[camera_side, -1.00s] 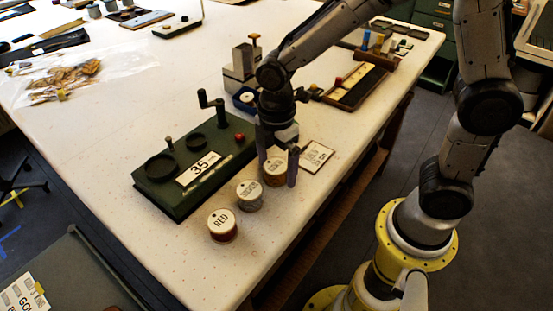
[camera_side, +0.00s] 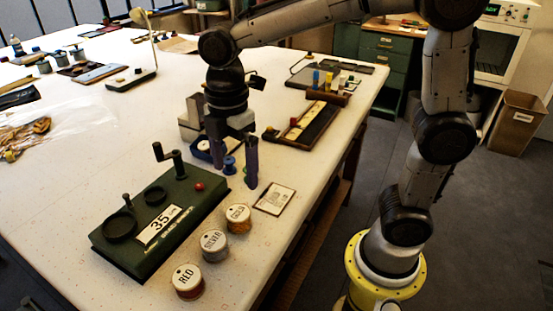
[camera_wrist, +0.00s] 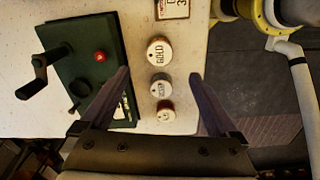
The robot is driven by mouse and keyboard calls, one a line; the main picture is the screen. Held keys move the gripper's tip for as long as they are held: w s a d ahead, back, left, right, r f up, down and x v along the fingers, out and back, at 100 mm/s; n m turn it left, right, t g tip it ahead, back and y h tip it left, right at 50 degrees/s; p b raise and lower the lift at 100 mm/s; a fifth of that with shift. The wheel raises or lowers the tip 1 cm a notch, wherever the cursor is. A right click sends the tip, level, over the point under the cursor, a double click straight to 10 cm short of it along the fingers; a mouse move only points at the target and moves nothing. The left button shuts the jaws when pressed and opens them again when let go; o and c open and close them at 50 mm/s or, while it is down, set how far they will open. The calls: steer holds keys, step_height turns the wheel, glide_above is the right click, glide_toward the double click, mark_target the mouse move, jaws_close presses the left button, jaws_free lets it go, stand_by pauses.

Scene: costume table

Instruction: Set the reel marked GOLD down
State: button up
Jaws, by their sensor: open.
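The reel marked GOLD (camera_side: 238,219) stands upright on the white table, its pale labelled lid facing up. It also shows in the wrist view (camera_wrist: 159,52), between and beyond my fingers. My gripper (camera_side: 235,176) is open and empty, raised above the table and apart from the reel. In the wrist view my gripper's two fingers (camera_wrist: 160,74) are spread wide with nothing held. The SILVER reel (camera_side: 215,245) and the RED reel (camera_side: 187,282) stand in a row with the gold one, towards the table's near edge.
A green winder (camera_side: 150,222) with a crank and a plate reading 35 lies left of the reels. A flat card (camera_side: 274,199) lies just behind the gold reel.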

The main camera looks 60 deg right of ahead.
steer(key=s+d+m+t, duration=0.5)
steer(key=s+d+m, duration=0.4)
steer(key=s+m, duration=0.5)
steer(key=shift+s+r+m+t, duration=0.15)
steer(key=shift+r+m+t, duration=0.2)
steer(key=shift+m, duration=0.65)
